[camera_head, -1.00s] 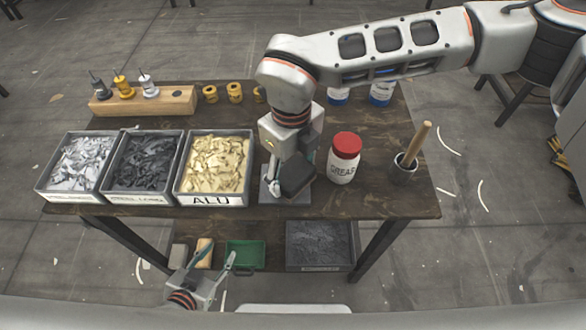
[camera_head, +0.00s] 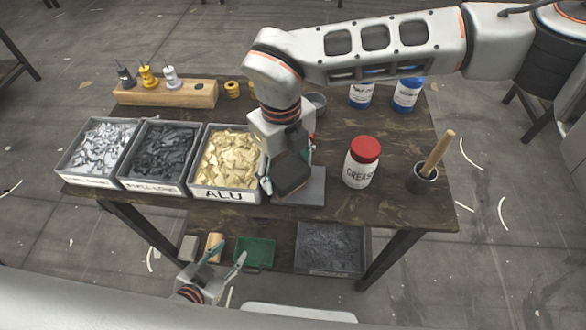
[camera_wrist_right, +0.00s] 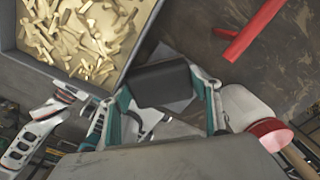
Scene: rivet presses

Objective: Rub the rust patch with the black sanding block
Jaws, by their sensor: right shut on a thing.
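My right gripper (camera_head: 288,180) is shut on the black sanding block (camera_head: 293,172), over the left part of a grey metal plate (camera_head: 314,187) at the table's front edge. The block is dark and tilted in the head view. In the right wrist view the block (camera_wrist_right: 160,84) sits between the two teal-padded fingers, with part of the plate (camera_wrist_right: 172,106) showing below it. I cannot tell whether the block touches the plate. No rust patch shows; the block and gripper cover part of the plate. My left gripper (camera_head: 226,255) is open and empty, low in front of the table.
Left of the plate stand bins of silver, dark and gold scrap (camera_head: 224,195). Right of it stand a red-lidded grease jar (camera_head: 361,165) and a cup (camera_head: 422,180) with a wooden-handled tool. Blue-labelled containers (camera_head: 406,95) stand behind. A lower shelf holds a green tray (camera_head: 255,252).

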